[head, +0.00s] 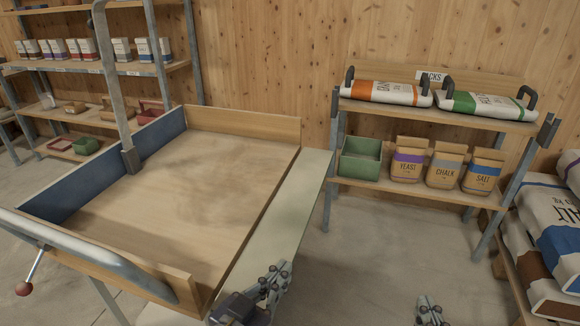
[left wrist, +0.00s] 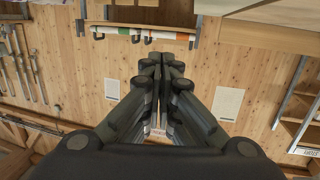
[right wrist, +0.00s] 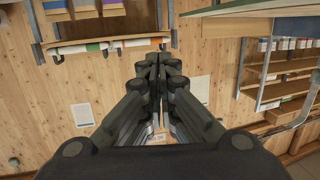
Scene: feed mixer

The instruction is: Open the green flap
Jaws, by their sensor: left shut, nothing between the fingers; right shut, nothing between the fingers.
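A pale grey-green panel (head: 283,208) runs along the right side of the wooden tray (head: 190,195) in the head view. It looks like the green flap, but I cannot tell for sure. A green surface (right wrist: 270,28) also shows at the top right of the right wrist view. My left gripper (head: 277,275) is at the near end of the panel, shut and empty; I cannot tell if it touches it. Its closed fingers fill the middle of the left wrist view (left wrist: 160,85). My right gripper (head: 430,308) is at the bottom edge, right of the panel, shut and empty.
A metal rail with a red-knobbed lever (head: 23,289) stands at the left. A rack (head: 425,185) with sacks, bags and a green bin (head: 360,158) stands at the right. More sacks (head: 550,235) lie at far right. The floor between panel and rack is clear.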

